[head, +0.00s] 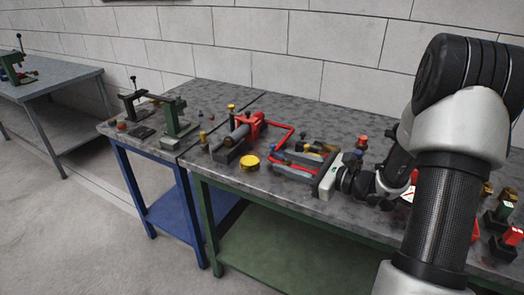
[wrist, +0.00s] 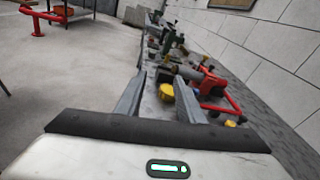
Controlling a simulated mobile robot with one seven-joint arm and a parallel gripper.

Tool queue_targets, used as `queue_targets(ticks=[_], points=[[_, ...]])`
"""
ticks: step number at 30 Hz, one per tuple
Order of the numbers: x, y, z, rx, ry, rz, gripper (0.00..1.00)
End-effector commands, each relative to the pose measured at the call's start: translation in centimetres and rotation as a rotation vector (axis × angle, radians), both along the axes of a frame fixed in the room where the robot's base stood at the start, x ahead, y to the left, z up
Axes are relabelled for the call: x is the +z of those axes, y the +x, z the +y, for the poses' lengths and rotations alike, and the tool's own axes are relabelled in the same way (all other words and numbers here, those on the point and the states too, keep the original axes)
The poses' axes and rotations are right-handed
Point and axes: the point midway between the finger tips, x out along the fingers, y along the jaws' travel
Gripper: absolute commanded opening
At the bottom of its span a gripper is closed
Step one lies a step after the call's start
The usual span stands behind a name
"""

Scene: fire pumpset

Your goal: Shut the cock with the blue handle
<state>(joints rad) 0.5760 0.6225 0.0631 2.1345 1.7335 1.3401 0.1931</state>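My gripper (head: 279,160) is low over the grey-topped workbench (head: 225,174), its fingers pointing left. In the wrist view my gripper (wrist: 160,84) has its two fingers wide apart with nothing held between them. The body of that cock cannot be made out. A yellow round cap (head: 249,162) lies left of the fingertips and shows between the fingers in the wrist view (wrist: 167,92).
A red pump or vice (head: 250,125) with a red bent bar stands behind the yellow cap. Small brass and red fittings crowd the bench at right. A green device (head: 176,118) stands on the blue-legged table at left. A block wall runs behind.

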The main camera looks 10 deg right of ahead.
Motion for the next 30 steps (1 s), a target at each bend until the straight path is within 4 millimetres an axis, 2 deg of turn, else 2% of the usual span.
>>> queue_targets(ticks=[1, 9, 18, 24, 30], points=[[1.0, -0.4, 0.7, 0.029, -0.027, -0.007, 0.35], [4.3, -3.0, 4.1, 0.189, -0.195, -0.033, 0.35], [7.5, -6.3, 6.8, 0.357, -0.403, -0.072, 0.35], [8.4, -7.7, 7.5, 0.416, -0.488, -0.087, 0.35], [8.5, -8.1, 7.6, 0.430, -0.509, -0.091, 0.35]])
